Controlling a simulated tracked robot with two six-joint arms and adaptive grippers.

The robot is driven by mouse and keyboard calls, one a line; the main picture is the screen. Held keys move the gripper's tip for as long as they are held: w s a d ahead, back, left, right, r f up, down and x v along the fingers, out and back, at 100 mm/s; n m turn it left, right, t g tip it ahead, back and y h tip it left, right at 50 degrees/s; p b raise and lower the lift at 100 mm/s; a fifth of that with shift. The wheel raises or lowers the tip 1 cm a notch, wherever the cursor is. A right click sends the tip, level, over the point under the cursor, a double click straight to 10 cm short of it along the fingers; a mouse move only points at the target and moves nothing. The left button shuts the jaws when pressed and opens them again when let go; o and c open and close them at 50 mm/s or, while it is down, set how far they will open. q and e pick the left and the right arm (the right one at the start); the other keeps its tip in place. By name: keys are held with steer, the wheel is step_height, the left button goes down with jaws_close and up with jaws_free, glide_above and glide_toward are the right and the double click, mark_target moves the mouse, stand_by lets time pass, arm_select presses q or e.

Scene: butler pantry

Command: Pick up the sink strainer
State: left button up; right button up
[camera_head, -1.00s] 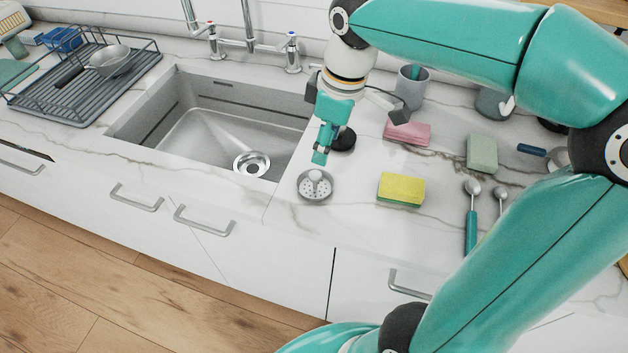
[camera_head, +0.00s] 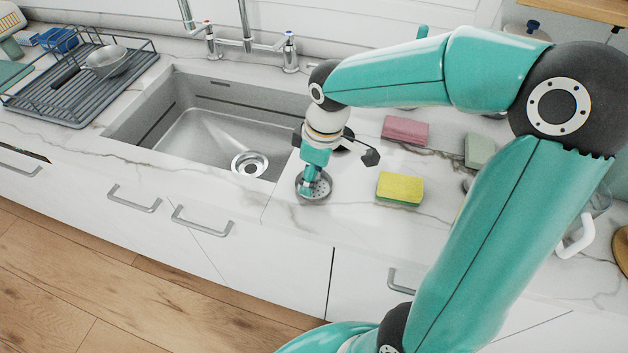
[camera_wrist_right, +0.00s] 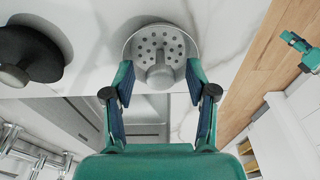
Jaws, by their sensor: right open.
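The sink strainer (camera_head: 318,190) is a round grey metal dish with holes and a central knob. It sits on the white marble counter just right of the sink. My right gripper (camera_head: 308,190) is down over it, with its fingertips at the strainer and hiding part of it. In the right wrist view, the strainer (camera_wrist_right: 160,42) lies just beyond the open fingers of the right gripper (camera_wrist_right: 160,85), and its knob is in line with the gap between them. My left gripper is not in view in the head view, but a teal gripper-like part shows at the far right of the wrist view.
The sink (camera_head: 200,125) opens to the left, with a tap behind it. A yellow sponge (camera_head: 400,188) lies right of the strainer and a pink one (camera_head: 405,130) behind that. A black stopper (camera_wrist_right: 28,55) stands beside the strainer. A dish rack (camera_head: 80,85) is far left.

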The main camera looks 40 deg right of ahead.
jaws_close()
steer(key=shift+r, duration=0.15)
